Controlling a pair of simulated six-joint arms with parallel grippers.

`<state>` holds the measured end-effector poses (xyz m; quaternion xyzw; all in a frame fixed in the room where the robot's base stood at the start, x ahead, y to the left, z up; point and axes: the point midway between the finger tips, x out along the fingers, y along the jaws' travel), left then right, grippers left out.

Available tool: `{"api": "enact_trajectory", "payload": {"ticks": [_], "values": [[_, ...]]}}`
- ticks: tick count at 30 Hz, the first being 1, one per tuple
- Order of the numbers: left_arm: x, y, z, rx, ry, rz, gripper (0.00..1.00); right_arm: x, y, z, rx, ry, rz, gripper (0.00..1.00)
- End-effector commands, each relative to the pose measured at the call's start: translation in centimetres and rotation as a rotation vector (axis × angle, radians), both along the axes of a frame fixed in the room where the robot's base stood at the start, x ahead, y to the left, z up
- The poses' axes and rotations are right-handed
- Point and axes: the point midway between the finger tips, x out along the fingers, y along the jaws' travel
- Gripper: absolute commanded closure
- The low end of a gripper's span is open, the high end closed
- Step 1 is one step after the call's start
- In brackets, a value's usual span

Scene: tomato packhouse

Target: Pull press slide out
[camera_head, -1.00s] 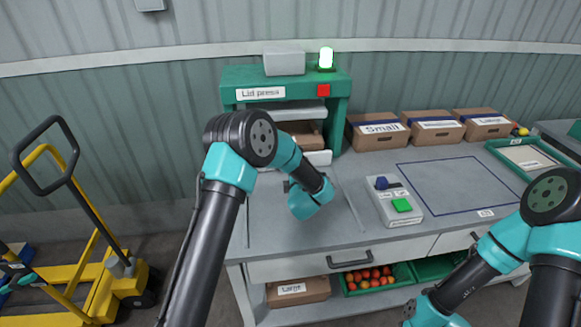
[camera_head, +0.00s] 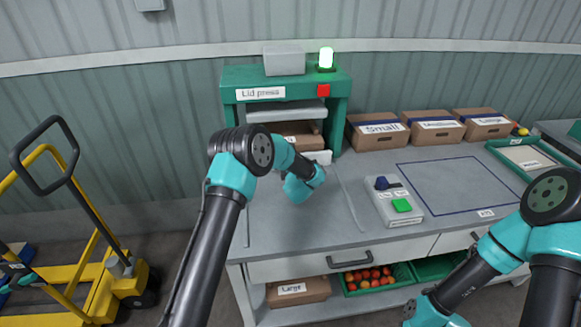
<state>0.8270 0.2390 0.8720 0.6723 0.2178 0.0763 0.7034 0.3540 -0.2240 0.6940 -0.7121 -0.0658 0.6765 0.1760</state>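The green lid press (camera_head: 336,101) stands at the back of the bench, with its lamp (camera_head: 326,57) lit green and a red button (camera_head: 323,90) on its front. A brown carton (camera_head: 306,137) sits inside the press under the grey plate. The white front of the press slide (camera_head: 321,157) shows just below the carton; the rest is behind my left arm. My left gripper (camera_head: 300,188) is just in front of the slide, and its fingers are hidden by its own wrist, so I cannot tell contact. My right gripper (camera_head: 428,315) is low at the bottom edge, its fingers not clear.
A control box (camera_head: 394,203) with a green button and a blue knob stands right of the press. Cartons marked Small (camera_head: 377,140) and others line the back. The outlined bench area (camera_head: 455,187) is clear. A yellow pallet truck (camera_head: 95,280) stands left.

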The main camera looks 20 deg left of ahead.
Motion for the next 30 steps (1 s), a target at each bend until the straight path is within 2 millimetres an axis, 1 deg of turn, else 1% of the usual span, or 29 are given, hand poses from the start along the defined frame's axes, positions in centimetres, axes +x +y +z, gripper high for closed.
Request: {"api": "enact_trajectory", "payload": {"ticks": [1,2,12,23,26,30], "values": [[0.0,0.0,0.0,0.0,0.0,0.0,0.64,0.0,0.0,0.0,0.0,0.0,0.0,1.0],[0.0,0.0,0.0,0.0,0.0,0.0,0.67,0.0,0.0,0.0,0.0,0.0,0.0,1.0],[0.0,0.0,0.0,0.0,0.0,0.0,0.99,0.0,0.0,0.0,0.0,0.0,0.0,1.0],[0.0,-0.1,0.0,0.0,0.0,-0.001,1.0,0.0,0.0,0.0,0.0,0.0,0.0,1.0],[-0.2,-0.6,0.0,0.0,0.0,-0.005,1.0,0.0,0.0,0.0,0.0,0.0,0.0,1.0],[-0.6,-2.3,0.0,0.0,-0.001,-0.021,1.0,0.0,0.0,0.0,0.0,0.0,0.0,1.0]]}}
